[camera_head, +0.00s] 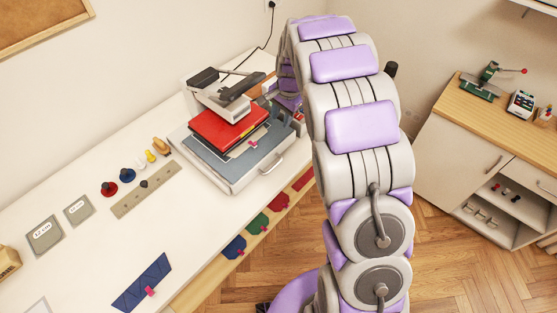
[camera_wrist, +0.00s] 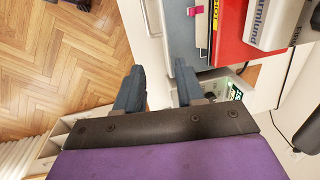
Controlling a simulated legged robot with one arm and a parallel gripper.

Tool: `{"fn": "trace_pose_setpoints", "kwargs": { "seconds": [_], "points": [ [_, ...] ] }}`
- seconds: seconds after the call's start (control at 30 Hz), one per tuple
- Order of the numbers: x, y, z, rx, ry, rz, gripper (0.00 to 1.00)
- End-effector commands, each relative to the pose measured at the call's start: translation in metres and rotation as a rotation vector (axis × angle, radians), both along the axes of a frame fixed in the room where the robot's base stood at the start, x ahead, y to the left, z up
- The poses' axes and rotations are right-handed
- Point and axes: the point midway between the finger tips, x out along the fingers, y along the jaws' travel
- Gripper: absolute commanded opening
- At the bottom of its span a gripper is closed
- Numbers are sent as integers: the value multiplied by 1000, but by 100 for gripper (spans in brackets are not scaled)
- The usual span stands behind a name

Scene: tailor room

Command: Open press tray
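The press (camera_head: 222,95) stands on the white table, with a red plate (camera_head: 228,128) over a grey bed. Its white tray (camera_head: 232,183) is at the base, with a metal handle (camera_head: 272,166) on the front side. In the wrist view, the tray's pale edge (camera_wrist: 155,22) and grey surface (camera_wrist: 184,30) lie beyond my fingertips, and the red plate (camera_wrist: 232,35) is at upper right. My gripper (camera_wrist: 160,67) is open, with nothing seen between its dark fingers. In the head view my arm hides most of the gripper. Whether the fingers touch the tray is not clear.
Coloured patches lie on a lower shelf (camera_head: 260,228) under the front edge. Wooden floor (camera_head: 450,260) is open in front. A side cabinet (camera_head: 460,150) stands at right. A small device (camera_wrist: 238,90) sits near my right finger.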

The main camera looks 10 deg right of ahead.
Motion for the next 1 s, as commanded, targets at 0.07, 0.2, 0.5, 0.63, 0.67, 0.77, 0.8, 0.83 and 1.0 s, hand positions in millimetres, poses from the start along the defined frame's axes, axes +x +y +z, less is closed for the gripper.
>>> {"fn": "trace_pose_setpoints", "kwargs": {
  "seconds": [0.07, 0.2, 0.5, 0.63, 0.67, 0.77, 0.8, 0.83, 1.0],
  "points": [
    [-2, -1, 21, -3, -3, 0, 38],
    [-4, -1, 53, -5, -6, 1, 38],
    [-10, -9, 107, -4, -5, 0, 38],
    [-12, -10, 118, -2, -2, -1, 38],
    [-12, -10, 120, -2, -2, -1, 38],
    [-13, -9, 123, -4, -1, -1, 38],
    [-13, -8, 123, -4, -1, -1, 38],
    [-13, -8, 123, -4, -1, -1, 38],
    [-13, -7, 123, -5, 0, 0, 38]
  ]
}}
